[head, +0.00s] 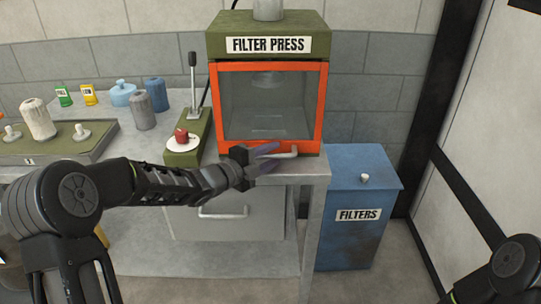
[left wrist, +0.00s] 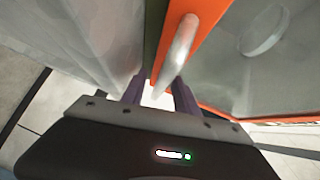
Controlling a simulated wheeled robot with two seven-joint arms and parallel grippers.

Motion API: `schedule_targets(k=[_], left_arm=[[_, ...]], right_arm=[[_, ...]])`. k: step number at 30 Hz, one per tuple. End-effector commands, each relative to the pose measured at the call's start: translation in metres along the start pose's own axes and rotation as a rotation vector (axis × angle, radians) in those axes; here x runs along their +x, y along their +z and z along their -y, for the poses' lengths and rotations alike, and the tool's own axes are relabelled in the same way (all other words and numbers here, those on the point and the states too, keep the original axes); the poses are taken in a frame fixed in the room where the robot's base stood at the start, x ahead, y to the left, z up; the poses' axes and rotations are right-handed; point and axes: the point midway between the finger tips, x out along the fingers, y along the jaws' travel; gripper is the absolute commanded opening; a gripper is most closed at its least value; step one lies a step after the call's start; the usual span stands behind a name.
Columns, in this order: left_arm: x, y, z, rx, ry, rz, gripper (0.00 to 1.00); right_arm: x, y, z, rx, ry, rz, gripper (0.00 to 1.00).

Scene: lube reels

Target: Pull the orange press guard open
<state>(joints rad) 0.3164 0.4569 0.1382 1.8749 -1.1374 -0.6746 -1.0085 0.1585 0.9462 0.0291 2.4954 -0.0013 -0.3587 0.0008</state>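The orange press guard (head: 321,100) is a framed clear window on the front of the filter press (head: 225,45), and it looks closed. Its pale bar handle (head: 288,155) is at the lower edge. My left gripper (head: 272,157) is at this handle with its purple fingers spread apart. In the left wrist view the handle (left wrist: 178,50) reaches down between the open fingers (left wrist: 157,92); I cannot tell whether either touches it. The orange frame (left wrist: 205,22) runs just beyond. My right gripper is out of view; only part of that arm shows at lower right.
Bottles and a tray (head: 60,150) are farther left. A blue filters bin (head: 358,240) stands right of the bench. Floor is clear beyond it.

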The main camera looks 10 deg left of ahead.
Motion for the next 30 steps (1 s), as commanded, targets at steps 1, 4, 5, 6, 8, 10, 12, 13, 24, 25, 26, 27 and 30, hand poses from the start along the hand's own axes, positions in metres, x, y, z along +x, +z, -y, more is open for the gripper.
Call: schedule_targets(k=[1,4,5,6,8,10,12,13,24,25,26,27,30], left_arm=[[-0.0001,0.0000,0.0000,0.000,0.000,0.000,0.33],[-0.0002,0.0000,0.0000,0.000,0.000,0.000,0.25],[-0.0002,0.0000,0.0000,0.000,0.000,0.000,0.23],[-0.0003,0.0000,0.0000,0.000,0.000,0.000,0.20],[-0.0003,0.0000,0.0000,0.000,0.000,0.000,0.15],[-0.0003,0.0000,-0.0001,0.000,0.000,0.000,0.09],[-0.0003,0.0000,-0.0001,0.000,0.000,0.000,0.03],[-0.0003,0.0000,-0.0001,0.000,0.000,0.000,0.01],[-0.0004,0.0000,-0.0004,-0.001,0.001,0.000,0.00],[-0.0004,0.0000,-0.0004,-0.001,0.001,0.000,0.00],[-0.0004,0.0000,-0.0004,-0.001,0.001,0.000,0.00],[-0.0004,0.0000,-0.0004,-0.001,0.001,0.000,0.00],[-0.0004,0.0000,-0.0005,-0.001,0.001,0.000,0.00]], right_arm=[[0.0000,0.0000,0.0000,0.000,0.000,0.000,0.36],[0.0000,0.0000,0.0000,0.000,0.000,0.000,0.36],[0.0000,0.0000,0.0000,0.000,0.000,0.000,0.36],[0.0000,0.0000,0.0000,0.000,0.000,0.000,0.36],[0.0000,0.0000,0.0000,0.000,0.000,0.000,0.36],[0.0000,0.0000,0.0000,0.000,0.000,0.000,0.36],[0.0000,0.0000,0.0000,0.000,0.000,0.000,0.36],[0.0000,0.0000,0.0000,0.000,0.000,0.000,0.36],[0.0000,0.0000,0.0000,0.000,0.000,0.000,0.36],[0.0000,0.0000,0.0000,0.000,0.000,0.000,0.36],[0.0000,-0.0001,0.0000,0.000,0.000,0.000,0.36],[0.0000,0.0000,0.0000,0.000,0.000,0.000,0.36],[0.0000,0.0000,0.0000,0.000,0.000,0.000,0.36]])
